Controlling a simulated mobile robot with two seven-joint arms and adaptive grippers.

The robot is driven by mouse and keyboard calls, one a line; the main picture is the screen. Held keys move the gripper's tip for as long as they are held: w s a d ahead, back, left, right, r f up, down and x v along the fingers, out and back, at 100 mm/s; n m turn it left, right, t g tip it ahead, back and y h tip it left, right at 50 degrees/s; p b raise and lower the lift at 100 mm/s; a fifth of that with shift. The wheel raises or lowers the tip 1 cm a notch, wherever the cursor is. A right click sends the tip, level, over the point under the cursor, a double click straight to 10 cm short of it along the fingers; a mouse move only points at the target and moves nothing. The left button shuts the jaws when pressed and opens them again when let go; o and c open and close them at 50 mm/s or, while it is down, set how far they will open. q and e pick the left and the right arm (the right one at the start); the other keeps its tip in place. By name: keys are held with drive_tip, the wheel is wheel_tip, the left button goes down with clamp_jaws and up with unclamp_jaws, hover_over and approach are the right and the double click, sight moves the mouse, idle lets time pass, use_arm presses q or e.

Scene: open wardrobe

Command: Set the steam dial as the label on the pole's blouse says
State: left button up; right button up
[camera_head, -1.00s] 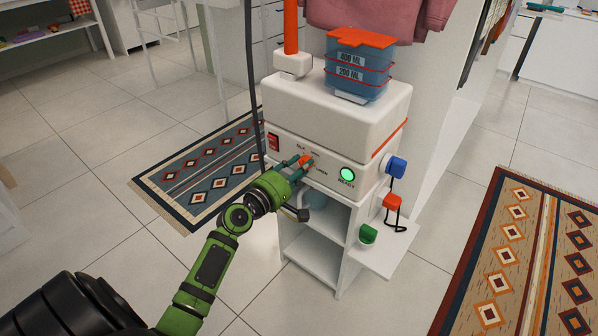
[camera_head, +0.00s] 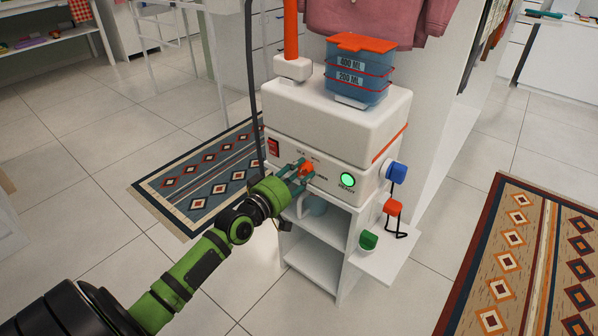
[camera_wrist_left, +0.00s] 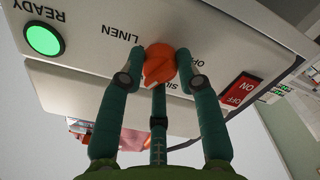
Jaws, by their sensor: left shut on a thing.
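The steamer (camera_head: 335,120) is a white box with a green READY light (camera_head: 347,180) and a red on/off switch (camera_head: 273,146) on its front. The orange steam dial (camera_head: 306,170) sits between them. My left gripper (camera_head: 303,172) has its fingers around the dial and is shut on it. The left wrist view shows the orange dial (camera_wrist_left: 159,65) between the green fingertips, with LINEN on one side and partly covered words on the other. A pink blouse (camera_head: 380,18) hangs above, cut off by the top edge. No label on it shows. My right gripper is out of view.
A blue water tank (camera_head: 357,72) with an orange lid stands on the steamer, beside the orange pole (camera_head: 291,30). Blue, orange and green pieces are at the right side by a small shelf (camera_head: 385,262). Patterned rugs lie left and right.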

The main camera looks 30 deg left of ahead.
use_arm(q)
drive_tip(key=shift+r+m, duration=0.1)
drive_tip(key=shift+m, duration=0.6)
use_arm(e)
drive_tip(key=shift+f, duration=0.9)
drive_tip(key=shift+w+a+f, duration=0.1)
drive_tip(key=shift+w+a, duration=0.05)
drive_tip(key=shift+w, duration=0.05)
use_arm(q)
drive_tip(key=o, duration=1.1)
drive_tip(key=shift+o, duration=0.2)
drive_tip(key=shift+s, duration=0.1)
drive_tip(key=s, duration=1.1)
drive_tip(key=shift+s+a, duration=0.35)
drive_tip(key=shift+a, duration=0.1)
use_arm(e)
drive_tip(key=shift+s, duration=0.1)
